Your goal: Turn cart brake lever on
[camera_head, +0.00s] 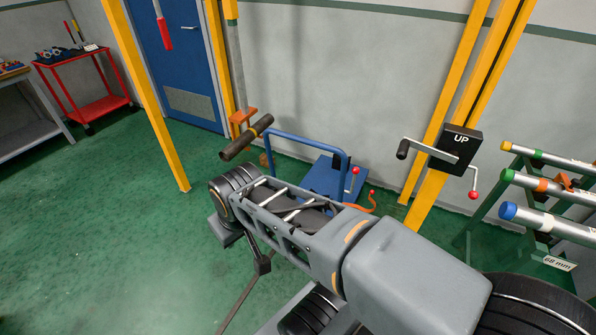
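A blue cart (324,178) with a bent tube handle stands near the back wall, beyond my arm, in the head view. A thin pale lever with a red knob (356,171) rises at the cart's right side. A second red knob (372,192) sits lower, by an orange curved part (360,208). I cannot tell for sure which is the brake lever or how it is set. My arm crosses the lower middle and hides the cart's near lower part. My gripper's fingertips do not show.
A black box marked UP with a crank and red-knobbed lever (461,144) is on a yellow post at right. Pipes (552,219) lie on a rack at far right. A dark pipe (245,138) juts out left of the cart. Green floor (110,230) is clear at left.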

